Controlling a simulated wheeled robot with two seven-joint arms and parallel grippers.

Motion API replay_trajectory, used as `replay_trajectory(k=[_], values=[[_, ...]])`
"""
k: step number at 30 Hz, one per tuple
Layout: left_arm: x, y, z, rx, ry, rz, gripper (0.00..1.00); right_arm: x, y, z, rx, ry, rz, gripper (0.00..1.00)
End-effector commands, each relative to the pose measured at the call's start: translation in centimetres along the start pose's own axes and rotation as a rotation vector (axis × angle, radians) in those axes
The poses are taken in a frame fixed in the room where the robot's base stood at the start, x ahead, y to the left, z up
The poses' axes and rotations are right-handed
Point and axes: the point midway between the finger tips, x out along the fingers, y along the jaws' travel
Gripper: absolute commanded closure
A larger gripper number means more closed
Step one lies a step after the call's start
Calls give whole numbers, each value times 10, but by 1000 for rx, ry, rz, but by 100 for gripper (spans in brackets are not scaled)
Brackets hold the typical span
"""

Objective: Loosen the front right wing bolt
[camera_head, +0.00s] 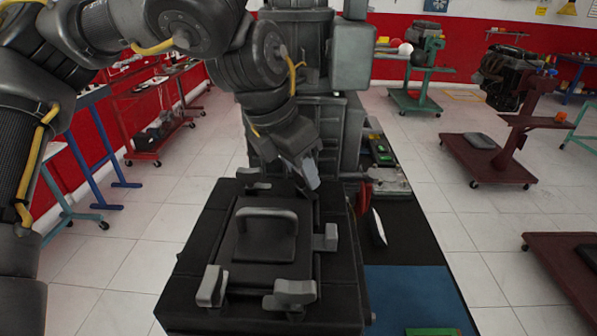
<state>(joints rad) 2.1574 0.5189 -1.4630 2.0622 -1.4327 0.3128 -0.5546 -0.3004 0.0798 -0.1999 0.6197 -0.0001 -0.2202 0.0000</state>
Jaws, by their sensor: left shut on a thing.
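A black box (190,268) stands in front of me with a dark cover plate and a raised handle (265,213) on top. Grey wing bolts sit around the plate: one near left (212,286), one near right (290,294), one on the right side (325,237) and one far left (257,187). My left gripper (309,176) reaches down over the plate's far right corner. It is shut on a light grey piece there, which looks like the far right wing bolt; the gripper mostly hides it. My right gripper is not in view.
A dark bench with a blue mat (408,298) and a green item (432,331) lies right of the box. A tall grey machine (335,130) stands just behind the box. Carts (487,160) stand farther right, and a blue-framed table (88,160) at left.

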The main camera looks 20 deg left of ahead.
Motion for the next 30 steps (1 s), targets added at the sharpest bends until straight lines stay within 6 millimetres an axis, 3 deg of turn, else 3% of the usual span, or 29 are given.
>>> replay_trajectory(k=[18,30], values=[[0,-4,2,-529,-2,223,83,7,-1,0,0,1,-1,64],[0,-5,2,-762,-1,317,83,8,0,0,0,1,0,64]])
